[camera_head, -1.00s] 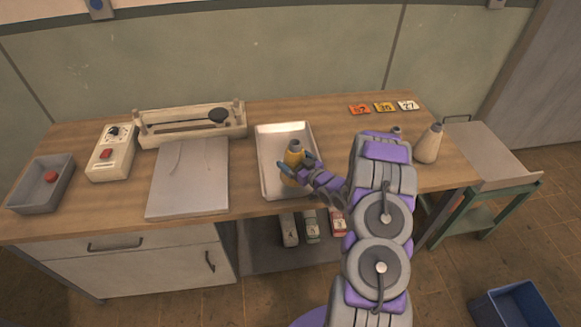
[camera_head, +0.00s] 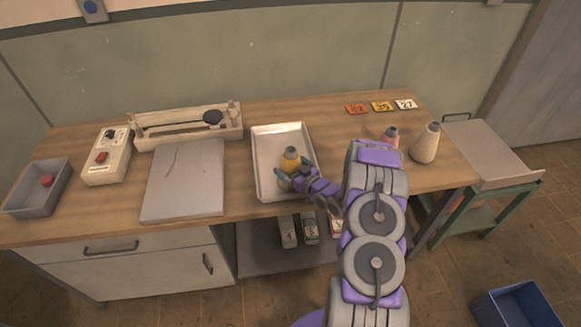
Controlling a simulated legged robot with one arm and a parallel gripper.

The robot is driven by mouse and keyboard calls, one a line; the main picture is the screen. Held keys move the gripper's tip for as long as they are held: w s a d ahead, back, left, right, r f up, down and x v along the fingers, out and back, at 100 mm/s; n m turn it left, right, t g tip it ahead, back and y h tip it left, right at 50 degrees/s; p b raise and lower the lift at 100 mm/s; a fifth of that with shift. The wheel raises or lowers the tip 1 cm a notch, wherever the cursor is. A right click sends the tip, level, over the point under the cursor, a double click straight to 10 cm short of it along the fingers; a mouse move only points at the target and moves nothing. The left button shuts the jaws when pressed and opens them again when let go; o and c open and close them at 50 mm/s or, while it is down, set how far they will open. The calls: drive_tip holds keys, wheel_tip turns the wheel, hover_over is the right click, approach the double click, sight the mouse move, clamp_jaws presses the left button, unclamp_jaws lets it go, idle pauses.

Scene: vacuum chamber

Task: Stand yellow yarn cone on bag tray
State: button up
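The yellow yarn cone (camera_head: 290,160) is upright, with its grey tip on top, over the near right part of the pale bag tray (camera_head: 268,143). My gripper (camera_head: 289,183) reaches in from the right, with its fingers around the lower part of the cone. The fingers look closed on it. They hide the cone's base, so I cannot tell whether it touches the tray floor. The rest of the tray is empty.
A pink cone (camera_head: 390,137) and a cream cone (camera_head: 427,143) stand on the right of the bench, partly behind my arm. Left of the tray are a grey plate (camera_head: 185,180), a sealer-like device (camera_head: 185,128) and a control box (camera_head: 107,157).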

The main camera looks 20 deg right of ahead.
sight(292, 173)
drive_tip(key=shift+a+r, duration=0.15)
drive_tip(key=shift+a, duration=0.3)
drive_tip(key=s, duration=0.3)
drive_tip(key=shift+s+a+r, duration=0.1)
drive_tip(key=shift+s+r, duration=0.1)
drive_tip(key=shift+s, duration=0.1)
drive_tip(key=s+d+r+g, duration=0.1)
drive_tip(key=s, duration=0.1)
drive_tip(key=s+d+n+g+h, duration=0.1)
drive_tip(key=s+d+r+g+h, duration=0.1)
drive_tip(key=s+d, duration=0.1)
drive_tip(key=shift+s+r+g+p, duration=0.3)
drive_tip(key=shift+r+g+p, duration=0.05)
drive_tip(key=shift+g+p, duration=0.05)
drive_tip(key=s+a+r+m+g+h, duration=0.2)
drive_tip(key=s+r+g+h, duration=0.5)
drive_tip(key=r, duration=0.6)
drive_tip(key=s+a+r+g+y, duration=0.1)
drive_tip(key=s+a+r+g, duration=0.1)
drive_tip(key=s+a, duration=0.5)
drive_tip(key=s+a+r+m+g+y, duration=0.1)
drive_tip(key=s+a+r, duration=0.4)
drive_tip(key=s, duration=1)
drive_tip(key=s+a+r+g+y, duration=0.2)
drive_tip(key=s+a+r+g, duration=0.2)
drive_tip(key=s+a, duration=0.5)
drive_tip(key=shift+s+m+y, duration=0.4)
drive_tip(key=shift+s, duration=0.55)
